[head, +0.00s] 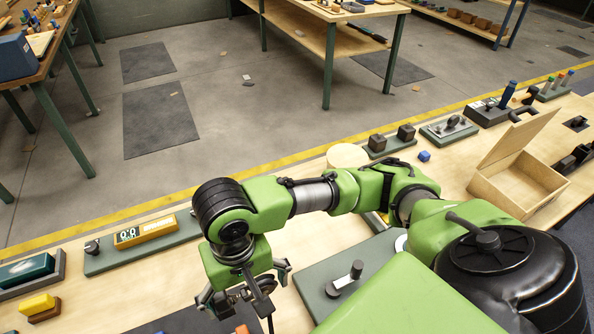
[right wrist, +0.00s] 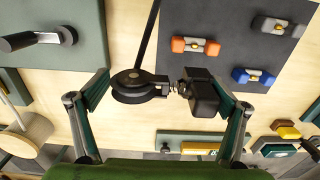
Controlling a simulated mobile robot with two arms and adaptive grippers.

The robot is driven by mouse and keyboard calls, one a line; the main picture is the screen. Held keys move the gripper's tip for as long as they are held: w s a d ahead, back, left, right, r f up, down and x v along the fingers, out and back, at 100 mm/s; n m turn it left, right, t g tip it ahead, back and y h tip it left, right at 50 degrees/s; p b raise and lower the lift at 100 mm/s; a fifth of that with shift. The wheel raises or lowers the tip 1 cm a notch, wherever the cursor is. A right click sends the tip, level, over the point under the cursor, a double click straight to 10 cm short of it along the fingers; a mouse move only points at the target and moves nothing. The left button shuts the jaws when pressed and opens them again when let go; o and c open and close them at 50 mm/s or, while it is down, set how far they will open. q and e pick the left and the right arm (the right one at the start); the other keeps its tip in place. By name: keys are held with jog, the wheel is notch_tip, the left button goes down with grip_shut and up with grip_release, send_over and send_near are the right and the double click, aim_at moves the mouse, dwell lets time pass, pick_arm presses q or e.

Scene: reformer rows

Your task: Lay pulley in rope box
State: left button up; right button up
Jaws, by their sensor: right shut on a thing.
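The pulley (right wrist: 138,88) is a black wheel with a dark block beside it, seen in the right wrist view. My right gripper (right wrist: 165,98) has its fingers on either side and is shut on it. In the head view the gripper (head: 243,296) points down over the near left of the bench, with the pulley partly hidden between its fingers. An open pale wooden box (head: 513,186), likely the rope box, sits at the right of the bench with its lid tilted up. The gripper is well to the left of it. My left gripper is not in view.
A grey-green plate with a lever (head: 345,280) lies right of the gripper. An orange timer (head: 145,233) is to its left. My right arm crosses the bench middle.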

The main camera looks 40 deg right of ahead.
jog(key=shift+w+d+f, duration=0.1)
jog(key=shift+w, duration=0.25)
jog(key=w+d+f, duration=0.2)
jog(key=w, duration=0.1)
jog(key=w+d+f, duration=0.2)
jog(key=w+f, duration=0.1)
jog(key=w, duration=0.1)
jog(key=w+d+f, duration=0.2)
jog(key=w+f, duration=0.1)
jog(key=shift+w+f, duration=0.3)
jog(key=f, duration=0.3)
jog(key=shift+w+d+p, duration=0.2)
jog(key=shift+p, duration=0.2)
jog(key=shift+f, duration=0.3)
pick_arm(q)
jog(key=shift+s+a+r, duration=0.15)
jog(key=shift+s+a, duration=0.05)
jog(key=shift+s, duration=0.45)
pick_arm(e)
jog(key=shift+f, duration=0.1)
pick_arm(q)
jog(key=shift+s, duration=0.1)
pick_arm(e)
jog(key=o, duration=1)
jog(key=shift+f, duration=0.1)
